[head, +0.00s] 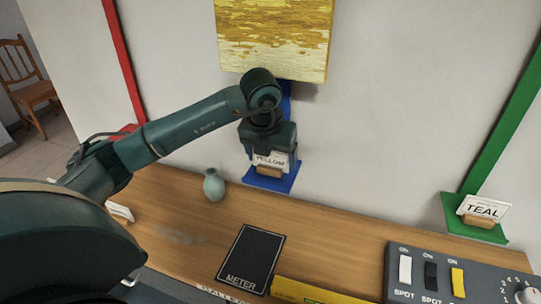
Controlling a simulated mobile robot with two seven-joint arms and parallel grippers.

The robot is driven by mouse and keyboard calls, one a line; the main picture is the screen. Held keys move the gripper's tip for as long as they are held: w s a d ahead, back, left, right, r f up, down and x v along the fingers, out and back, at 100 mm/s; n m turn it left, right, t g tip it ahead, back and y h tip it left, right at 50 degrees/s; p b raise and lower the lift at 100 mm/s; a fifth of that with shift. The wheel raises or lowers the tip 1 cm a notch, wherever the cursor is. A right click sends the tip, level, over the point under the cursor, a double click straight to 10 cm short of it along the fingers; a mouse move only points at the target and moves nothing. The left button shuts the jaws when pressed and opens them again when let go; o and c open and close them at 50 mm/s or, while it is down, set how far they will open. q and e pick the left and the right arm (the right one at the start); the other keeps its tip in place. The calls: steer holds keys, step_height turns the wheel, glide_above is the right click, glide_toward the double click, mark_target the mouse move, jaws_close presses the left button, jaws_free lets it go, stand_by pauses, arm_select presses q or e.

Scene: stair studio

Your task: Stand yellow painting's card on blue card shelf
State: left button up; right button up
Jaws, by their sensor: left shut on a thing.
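The yellow painting (272,52) hangs on the wall at top centre. Below it the blue card shelf (286,184) juts from a blue upright on the wall. A white card reading "YELLOW" (270,160) is upright at a small wooden holder (269,171) on the shelf. My left gripper (268,150) comes from above, pointing down, and is shut on the card's upper part. The fingertips are partly hidden, and I cannot tell if the card fully rests in the holder. My right gripper is not in view.
A pale vase (214,186) stands left of the blue shelf. A green shelf (474,219) at right holds a "TEAL" card (483,207). A black meter mat (252,259) and a switch panel (450,278) lie in front. The wooden top is clear between.

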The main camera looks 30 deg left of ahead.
arm_select(q)
steer(key=shift+f, duration=0.3)
steer(key=shift+f, duration=0.1)
steer(key=o, duration=0.9)
